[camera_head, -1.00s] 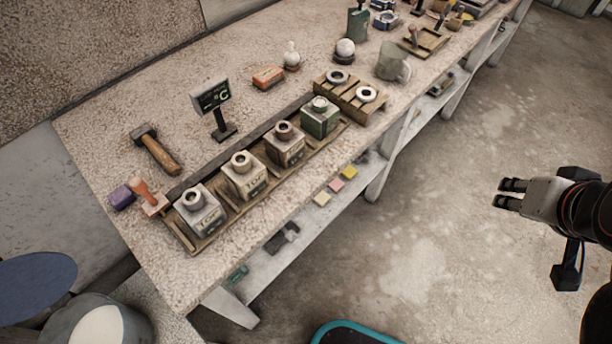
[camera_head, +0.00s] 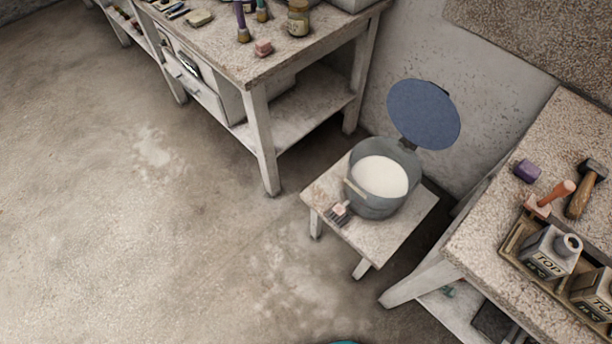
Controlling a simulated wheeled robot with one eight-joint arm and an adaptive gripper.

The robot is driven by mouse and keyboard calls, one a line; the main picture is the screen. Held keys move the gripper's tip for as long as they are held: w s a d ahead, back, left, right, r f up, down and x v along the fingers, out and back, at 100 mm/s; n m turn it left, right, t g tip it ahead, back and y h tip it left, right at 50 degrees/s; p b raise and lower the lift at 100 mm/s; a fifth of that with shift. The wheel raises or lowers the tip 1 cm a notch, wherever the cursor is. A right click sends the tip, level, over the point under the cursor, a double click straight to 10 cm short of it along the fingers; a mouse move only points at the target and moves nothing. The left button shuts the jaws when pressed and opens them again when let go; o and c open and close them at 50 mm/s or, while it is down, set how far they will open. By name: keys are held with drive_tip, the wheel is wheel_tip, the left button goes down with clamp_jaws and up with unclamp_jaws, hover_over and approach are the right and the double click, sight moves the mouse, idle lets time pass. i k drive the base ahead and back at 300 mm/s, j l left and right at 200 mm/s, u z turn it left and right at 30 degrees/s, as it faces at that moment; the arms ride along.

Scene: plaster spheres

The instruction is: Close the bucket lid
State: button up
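The grey bucket (camera_head: 373,205) stands on a small low stool, right of the middle of the head view. White material (camera_head: 380,177) shows inside it. Its round blue lid (camera_head: 424,114) stands open, tilted up at the back right of the bucket's rim. A handle with a light grip lies against the bucket's front left side. My gripper is not in this view.
The stool (camera_head: 402,228) also bears a small brush-like item (camera_head: 338,212) beside the bucket. A workbench (camera_head: 262,66) with drawers stands behind left. Another bench (camera_head: 487,243) with a hammer (camera_head: 587,188) and labelled blocks stands right. The floor (camera_head: 150,220) at left is clear.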

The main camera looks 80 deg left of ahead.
sight(423, 113)
drive_tip(key=u, duration=2)
drive_tip(key=i+j, duration=0.2)
drive_tip(key=i, duration=0.15)
drive_tip(key=i+j+u, duration=0.1)
drive_tip(key=i, duration=0.3)
drive_tip(key=j, duration=0.1)
